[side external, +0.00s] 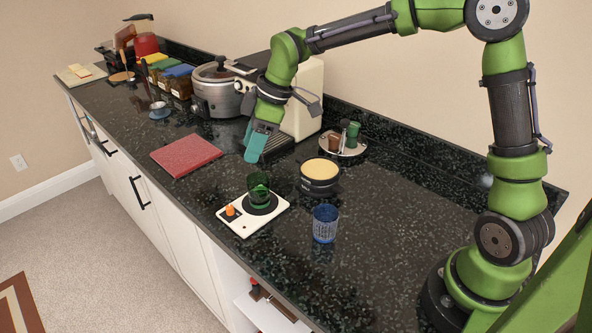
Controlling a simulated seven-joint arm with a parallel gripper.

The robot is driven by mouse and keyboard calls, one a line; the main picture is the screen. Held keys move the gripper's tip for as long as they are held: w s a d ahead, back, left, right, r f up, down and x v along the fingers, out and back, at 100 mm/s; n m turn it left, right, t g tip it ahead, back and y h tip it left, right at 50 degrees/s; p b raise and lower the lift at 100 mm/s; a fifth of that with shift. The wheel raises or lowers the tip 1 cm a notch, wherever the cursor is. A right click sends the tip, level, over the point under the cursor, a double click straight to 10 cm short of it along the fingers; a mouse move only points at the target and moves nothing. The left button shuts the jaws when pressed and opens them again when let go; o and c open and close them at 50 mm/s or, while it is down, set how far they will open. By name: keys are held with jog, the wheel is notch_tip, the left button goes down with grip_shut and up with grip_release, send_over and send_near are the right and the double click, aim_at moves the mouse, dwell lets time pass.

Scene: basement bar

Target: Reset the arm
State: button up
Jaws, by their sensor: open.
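My gripper (257,146) hangs at the end of my green arm over the dark speckled counter (385,215), pointing down. It is open and nothing shows between its fingers, which are small and seen from the side. It is behind and left of a black round pot with a yellowish top (320,177), and behind a white plate device (246,222) with an orange knob. A green glass (259,187) stands on the dark disc of that device. I cannot tell the exact height of the fingertips above the counter.
A blue cup (325,223) stands near the front edge. A red board (186,155) lies left of my gripper. A cream machine (302,105), a silver cooker (216,92) and a round tray with jars (343,143) stand behind. Counter right of the blue cup is clear.

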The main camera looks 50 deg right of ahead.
jog(key=s+d+r+m+t, duration=0.2)
jog(key=s+m, duration=0.5)
jog(key=s, duration=0.4)
jog(key=s+d+r+m+t+h, duration=0.1)
jog(key=s+d+r+m+t, duration=0.1)
jog(key=s+d+r+m, duration=0.2)
jog(key=s+d+m, duration=0.1)
jog(key=s+m, duration=0.2)
jog(key=s, duration=0.5)
jog(key=shift+d, duration=0.15)
